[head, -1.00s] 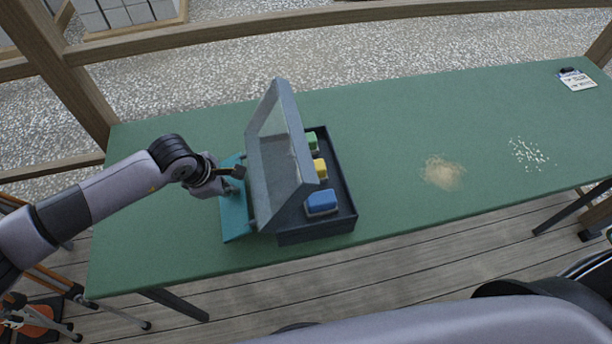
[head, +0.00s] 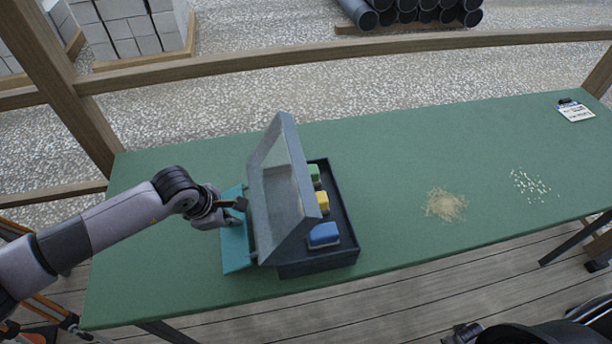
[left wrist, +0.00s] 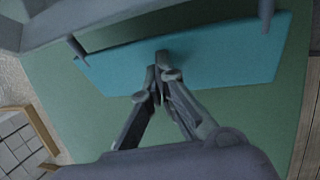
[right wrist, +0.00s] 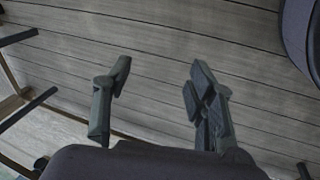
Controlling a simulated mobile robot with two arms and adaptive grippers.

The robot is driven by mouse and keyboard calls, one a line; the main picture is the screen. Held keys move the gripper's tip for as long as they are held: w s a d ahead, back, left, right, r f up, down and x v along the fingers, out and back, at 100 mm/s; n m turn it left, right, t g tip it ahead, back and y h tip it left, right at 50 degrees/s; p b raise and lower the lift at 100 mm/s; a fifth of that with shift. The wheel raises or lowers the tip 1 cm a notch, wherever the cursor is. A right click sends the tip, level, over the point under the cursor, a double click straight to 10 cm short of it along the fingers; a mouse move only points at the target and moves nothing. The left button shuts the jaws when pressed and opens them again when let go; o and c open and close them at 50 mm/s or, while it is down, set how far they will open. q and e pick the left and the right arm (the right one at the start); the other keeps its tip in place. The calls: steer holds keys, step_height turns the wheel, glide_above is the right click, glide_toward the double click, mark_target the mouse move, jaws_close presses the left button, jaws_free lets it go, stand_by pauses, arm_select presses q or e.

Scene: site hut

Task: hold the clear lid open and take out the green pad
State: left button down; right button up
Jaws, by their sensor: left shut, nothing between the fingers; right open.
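A dark grey case (head: 318,268) stands on the green table with its framed clear lid (head: 285,200) tilted up on its left side. Inside are a green pad (head: 314,173) at the far end, a yellow pad (head: 322,201) in the middle and a blue pad (head: 323,234) at the near end. My left gripper (head: 240,205) is shut and empty, just left of the raised lid, above a teal panel (head: 236,248). It also shows in the left wrist view (left wrist: 158,72). My right gripper (right wrist: 160,75) is open and empty over the plank floor.
A sandy heap (head: 445,204), scattered pale bits (head: 530,185) and a clipboard (head: 575,111) lie on the table (head: 400,150) to the right. The table between case and heap is clear. A wooden rail (head: 330,60) runs behind the table.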

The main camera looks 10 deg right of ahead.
steer(key=w+d+r+m+h, duration=0.15)
steer(key=w+d+r, duration=0.25)
steer(key=d+r, duration=0.65)
steer(key=w+d+r+m+h, duration=0.1)
steer(key=w+d+r+m, duration=0.25)
steer(key=d+r, duration=0.7)
steer(key=w+d+r+m+h, duration=0.2)
steer(key=w+d+r, duration=0.3)
steer(key=d+r, duration=0.55)
steer(key=w+r+t+h, duration=0.1)
steer(key=w+r+t, duration=0.4)
steer(key=w+r, duration=1.5)
steer(key=n+g+y, duration=0.6)
steer(key=n+y, duration=0.5)
steer(key=n, duration=1.5)
glide_above(314, 170)
steer(key=x, duration=0.2)
steer(key=shift+w+d+x, duration=0.1)
steer(key=shift+w+x, duration=0.05)
steer(key=shift+x, duration=1.75)
steer(key=shift+w+d+x, duration=0.1)
steer(key=shift+w+x, duration=0.05)
steer(key=shift+x, duration=1.7)
steer(key=shift+w+d+x, duration=0.15)
steer(key=shift+w+x, duration=0.05)
steer(key=shift+x, duration=1.7)
